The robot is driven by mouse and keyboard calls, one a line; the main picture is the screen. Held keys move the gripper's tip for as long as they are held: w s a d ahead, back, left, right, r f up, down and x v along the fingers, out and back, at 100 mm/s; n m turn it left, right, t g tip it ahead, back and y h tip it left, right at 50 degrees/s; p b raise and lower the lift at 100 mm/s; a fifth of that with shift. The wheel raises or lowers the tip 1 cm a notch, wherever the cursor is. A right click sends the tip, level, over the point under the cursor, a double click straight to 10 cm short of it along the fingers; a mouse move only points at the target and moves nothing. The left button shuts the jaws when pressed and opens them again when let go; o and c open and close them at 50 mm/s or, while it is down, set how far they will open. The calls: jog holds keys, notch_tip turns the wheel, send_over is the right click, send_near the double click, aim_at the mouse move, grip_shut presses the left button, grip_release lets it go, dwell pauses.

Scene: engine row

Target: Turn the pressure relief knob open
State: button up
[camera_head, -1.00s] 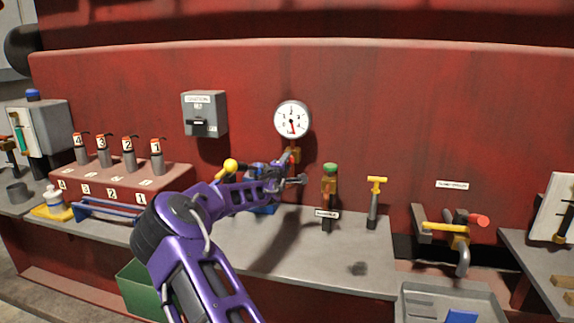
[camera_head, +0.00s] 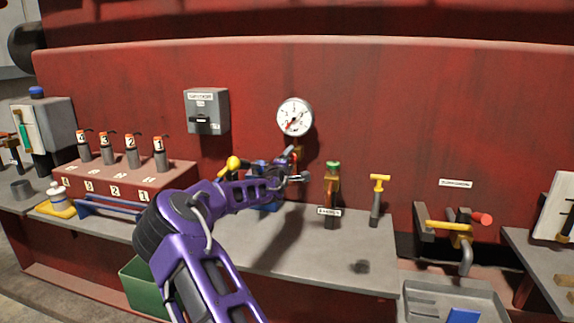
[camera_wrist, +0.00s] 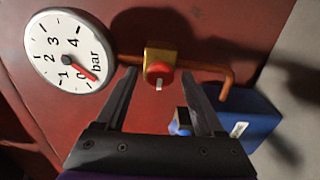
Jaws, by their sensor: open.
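The pressure relief knob (camera_wrist: 158,70) is a small red knob with a white mark, on a brass valve body (camera_wrist: 160,55) beside the pressure gauge (camera_wrist: 70,52). My gripper (camera_wrist: 159,84) is open, with one finger on each side of the knob in the wrist view. I cannot tell whether the fingers touch it. In the head view my gripper (camera_head: 296,178) is just below the gauge (camera_head: 295,117), and my arm partly hides the valve. The gauge needle points close to 0 bar.
A copper pipe (camera_wrist: 226,82) runs from the valve, with a blue block (camera_wrist: 245,118) close to the right finger. In the head view a green-topped valve (camera_head: 332,180) and a yellow T-handle (camera_head: 379,182) stand right of my gripper. The bench (camera_head: 330,250) below has bare space.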

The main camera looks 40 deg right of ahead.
jog(key=v, duration=1.7)
jog(key=shift+s+p, duration=0.2)
jog(key=shift+p, duration=0.1)
jog(key=shift+a, duration=0.1)
